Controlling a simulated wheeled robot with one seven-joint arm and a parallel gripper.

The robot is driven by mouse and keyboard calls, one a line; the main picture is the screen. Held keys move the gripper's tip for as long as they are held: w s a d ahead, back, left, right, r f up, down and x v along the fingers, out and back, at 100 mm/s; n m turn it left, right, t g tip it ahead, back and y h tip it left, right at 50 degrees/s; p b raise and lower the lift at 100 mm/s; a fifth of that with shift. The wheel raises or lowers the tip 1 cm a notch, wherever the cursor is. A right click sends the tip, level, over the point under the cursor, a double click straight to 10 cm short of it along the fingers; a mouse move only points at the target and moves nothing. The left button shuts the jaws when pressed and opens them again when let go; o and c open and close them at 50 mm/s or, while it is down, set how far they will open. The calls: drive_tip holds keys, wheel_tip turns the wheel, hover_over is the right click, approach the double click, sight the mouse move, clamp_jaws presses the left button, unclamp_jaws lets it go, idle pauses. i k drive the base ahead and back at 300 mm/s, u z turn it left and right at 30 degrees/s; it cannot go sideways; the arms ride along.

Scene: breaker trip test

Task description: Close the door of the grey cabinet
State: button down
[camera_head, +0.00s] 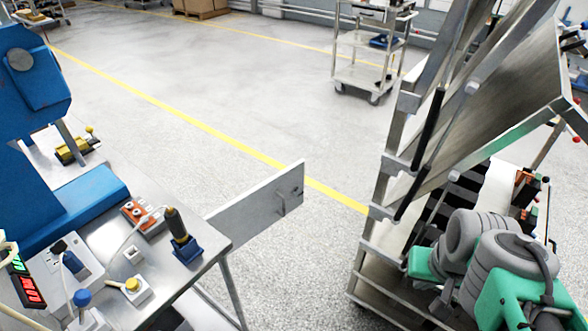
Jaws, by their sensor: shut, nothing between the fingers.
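A flat grey panel (258,207) with a small handle near its far right end juts out past the right edge of the workbench. It looks like the cabinet's door, standing open. Its left end goes out of sight behind the bench top, and the cabinet body and hinge are hidden. Grey and green arm links, which appear to be mine, are at the lower right, well apart from the panel. My gripper cannot be made out in this view.
The metal workbench (103,237) at left carries a blue machine (62,208), switches and a corded tool. A tall metal frame (378,212) with a tilted plate stands at right. Open floor (235,110) lies between and beyond them. A trolley (366,76) stands farther back.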

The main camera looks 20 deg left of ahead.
sight(241, 219)
drive_tip(key=u, duration=0.6)
drive_tip(key=i, duration=0.85)
drive_tip(key=u, duration=0.8)
drive_tip(key=i, duration=0.25)
drive_tip(key=u, duration=0.25)
